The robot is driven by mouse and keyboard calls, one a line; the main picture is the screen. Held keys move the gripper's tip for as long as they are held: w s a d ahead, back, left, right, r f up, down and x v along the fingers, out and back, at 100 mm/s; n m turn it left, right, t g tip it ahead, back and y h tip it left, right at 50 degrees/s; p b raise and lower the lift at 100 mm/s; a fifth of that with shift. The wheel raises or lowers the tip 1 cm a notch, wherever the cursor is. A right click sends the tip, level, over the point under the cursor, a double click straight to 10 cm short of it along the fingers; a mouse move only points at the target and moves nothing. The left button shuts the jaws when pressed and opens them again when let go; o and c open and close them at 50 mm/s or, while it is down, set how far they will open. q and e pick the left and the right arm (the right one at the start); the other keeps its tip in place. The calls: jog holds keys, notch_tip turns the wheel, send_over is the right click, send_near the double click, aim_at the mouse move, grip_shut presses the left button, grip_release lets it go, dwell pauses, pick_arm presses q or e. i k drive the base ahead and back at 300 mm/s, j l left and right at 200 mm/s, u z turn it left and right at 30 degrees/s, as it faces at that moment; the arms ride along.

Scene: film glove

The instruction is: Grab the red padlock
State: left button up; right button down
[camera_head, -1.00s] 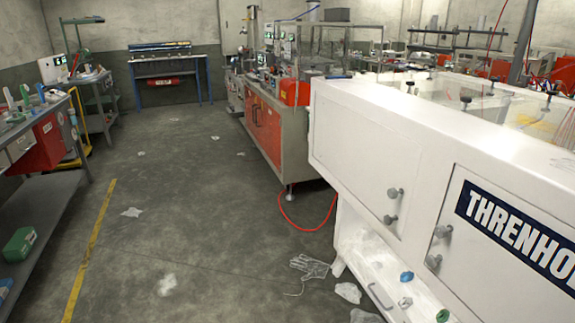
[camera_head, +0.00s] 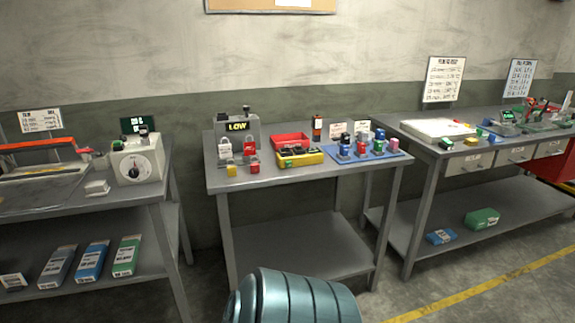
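A small red padlock (camera_head: 250,149) with a pale label is at the front of a grey box marked LOW (camera_head: 238,128), on the left part of the middle grey table (camera_head: 225,183). A similar white padlock (camera_head: 225,149) is just left of it. A small red block (camera_head: 254,168) and a small yellow block (camera_head: 231,170) stand in front of them near the table edge. I cannot tell whether the padlock hangs on the box or stands on the table. Neither of my grippers is in view.
A yellow tray (camera_head: 299,160), a red bin (camera_head: 291,141) and a blue mat (camera_head: 350,154) with several small items fill the table's right part. Other benches stand left (camera_head: 145,188) and right (camera_head: 430,132). A ribbed teal rounded thing (camera_head: 295,298) is low in front.

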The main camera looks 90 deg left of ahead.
aim_at(254, 168)
jog(key=u, duration=3)
